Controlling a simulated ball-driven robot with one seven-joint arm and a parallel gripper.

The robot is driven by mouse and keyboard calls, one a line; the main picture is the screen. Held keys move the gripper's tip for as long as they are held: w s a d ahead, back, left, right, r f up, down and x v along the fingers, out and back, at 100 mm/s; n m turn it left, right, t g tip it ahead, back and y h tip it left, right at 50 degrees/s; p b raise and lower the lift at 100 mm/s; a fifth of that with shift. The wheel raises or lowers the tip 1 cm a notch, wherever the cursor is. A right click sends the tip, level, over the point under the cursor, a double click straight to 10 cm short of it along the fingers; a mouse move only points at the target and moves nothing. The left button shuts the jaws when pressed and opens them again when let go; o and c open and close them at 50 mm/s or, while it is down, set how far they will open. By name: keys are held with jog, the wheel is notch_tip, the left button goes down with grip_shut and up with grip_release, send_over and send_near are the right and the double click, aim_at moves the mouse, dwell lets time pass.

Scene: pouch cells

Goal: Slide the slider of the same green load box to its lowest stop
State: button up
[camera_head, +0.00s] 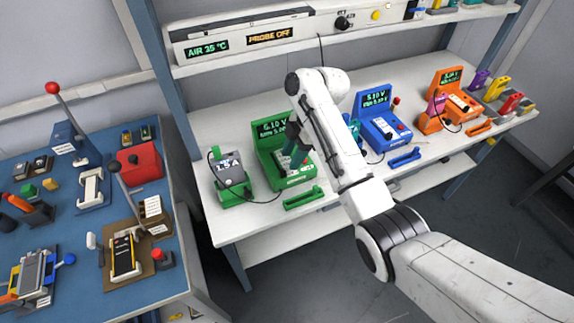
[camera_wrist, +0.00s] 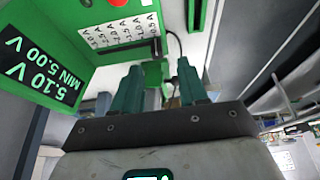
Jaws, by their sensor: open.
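The green load box (camera_head: 268,158) stands at the left end of the white bench, its display reading 5.10 V. In the wrist view its display (camera_wrist: 42,82) is upside down, beside a white card of ampere marks (camera_wrist: 118,32). A green block (camera_wrist: 153,72), apparently the slider's knob, shows between the fingertips of my gripper (camera_wrist: 158,82). The two dark green fingers stand apart with a gap around it; I cannot tell whether either touches it.
A green holder with a pouch cell (camera_head: 231,170) marked 1.5 A stands left of the box, joined by a black cable. A green tray (camera_head: 303,198) lies in front. Blue (camera_head: 380,120) and orange (camera_head: 450,98) load boxes stand to the right. A shelf runs above.

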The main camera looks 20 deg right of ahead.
jog(key=v, duration=0.5)
jog(key=shift+d+r, duration=0.1)
jog(key=shift+r, duration=0.1)
jog(key=s+a+f+m+h, duration=0.1)
jog(key=s+a+f+m, duration=0.1)
jog(key=s+f+m, duration=0.9)
jog(key=s+d+m+h, duration=0.1)
jog(key=s+m, duration=0.1)
jog(key=s, duration=0.7)
jog(key=s+d+f+m+h, duration=0.1)
jog(key=s+d+m, duration=0.1)
jog(key=s, duration=0.7)
jog(key=s+d+f+m+t+h, duration=0.1)
jog(key=s+d+m, duration=0.1)
jog(key=s, duration=0.7)
jog(key=shift+s+f+m+h, duration=0.25)
jog(key=shift+s+m+h, duration=0.1)
jog(key=shift+m, duration=0.45)
dwell(1.0)
